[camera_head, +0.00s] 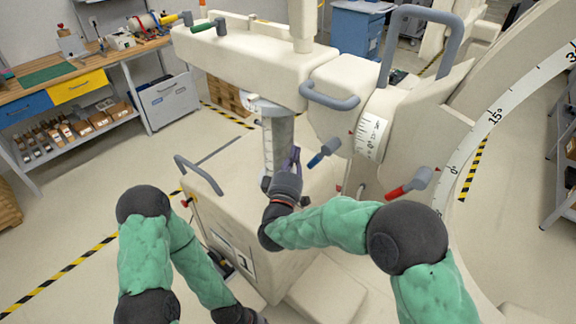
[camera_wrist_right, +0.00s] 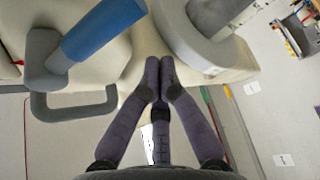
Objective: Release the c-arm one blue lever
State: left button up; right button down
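The cream c-arm (camera_head: 345,85) stands in the middle of the head view. Its blue lever (camera_head: 317,159) has a grey hub and sticks out to the lower left. In the right wrist view the blue lever (camera_wrist_right: 103,28) slants from its grey hub at upper left, left of my fingertips. My right gripper (camera_head: 294,157) is just left of the lever's blue end, apart from it. Its purple fingers (camera_wrist_right: 160,68) are together at the tips, with nothing visible between them. My left arm runs to the bottom edge; its gripper fingers are out of the picture.
A red lever (camera_head: 395,193) sits to the right and a green lever (camera_head: 203,27) at upper left. Grey handles (camera_head: 328,97) and (camera_head: 198,172) stick out nearby. The vertical column (camera_head: 278,140) is close behind my right gripper. A workbench (camera_head: 85,65) stands at left.

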jog(key=shift+s+d+f, duration=0.3)
jog(key=shift+d+f, duration=0.1)
jog(key=shift+d, duration=0.2)
jog(key=shift+s+d+f, duration=0.3)
jog(key=shift+d+f, duration=0.1)
jog(key=shift+d, duration=0.2)
jog(key=shift+s+d+f+n+p, duration=0.1)
jog(key=shift+s+d+n+p, duration=0.05)
jog(key=shift+n+p, duration=0.35)
jog(key=shift+s+d+f+n+g+p, duration=0.1)
jog(key=shift+d+f+n+g+p, duration=0.05)
jog(key=shift+n+g+p, duration=0.2)
jog(key=s+d+f+n+g+y+p, duration=0.1)
jog(key=s+d+n+g+p, duration=0.3)
jog(key=p, duration=1.1)
jog(key=d+n, duration=0.2)
jog(key=n, duration=0.2)
jog(key=shift+s+f+g, duration=0.15)
jog(key=shift+s+g, duration=0.05)
jog(key=shift+g, duration=0.15)
jog(key=shift+d, duration=0.15)
